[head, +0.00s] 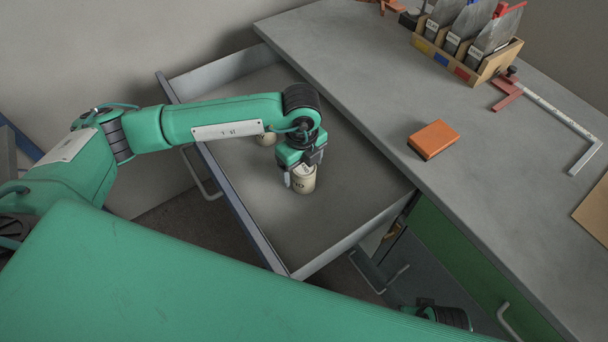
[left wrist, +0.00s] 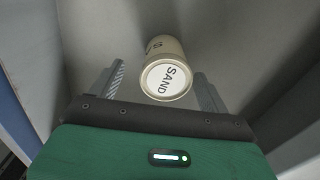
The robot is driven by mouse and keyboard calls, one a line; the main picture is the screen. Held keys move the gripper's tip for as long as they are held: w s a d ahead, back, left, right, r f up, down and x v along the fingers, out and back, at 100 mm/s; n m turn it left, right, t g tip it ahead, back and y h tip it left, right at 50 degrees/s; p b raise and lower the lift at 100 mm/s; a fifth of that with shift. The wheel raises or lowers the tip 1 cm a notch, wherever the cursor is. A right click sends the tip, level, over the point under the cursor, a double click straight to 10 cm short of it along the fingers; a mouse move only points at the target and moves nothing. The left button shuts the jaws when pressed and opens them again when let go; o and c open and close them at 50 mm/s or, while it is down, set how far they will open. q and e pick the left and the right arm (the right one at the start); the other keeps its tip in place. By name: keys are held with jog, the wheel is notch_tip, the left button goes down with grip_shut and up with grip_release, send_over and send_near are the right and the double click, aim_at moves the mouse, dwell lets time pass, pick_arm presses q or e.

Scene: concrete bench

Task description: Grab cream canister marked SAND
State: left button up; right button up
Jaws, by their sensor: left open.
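The cream canister marked SAND (head: 303,184) stands in the open drawer, with its top partly covered by my gripper in the head view. In the left wrist view the canister (left wrist: 168,78) shows its white lid with the word SAND. My left gripper (head: 303,172) is open and points down over the canister. In the left wrist view its two fingers are spread, one to each side of the canister, with gaps visible. My right gripper is not in view.
On the bench (head: 375,75) lie an orange block (head: 433,139), a wooden rack (head: 470,62) of grey packets and a metal square (head: 560,118). The drawer's front area is clear.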

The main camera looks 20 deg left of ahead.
pick_arm(q)
jog(key=f, duration=0.5)
jog(key=shift+w+d+f, duration=0.1)
jog(key=shift+w, duration=0.25)
jog(key=shift+c, duration=0.5)
jog(key=c, duration=1.2)
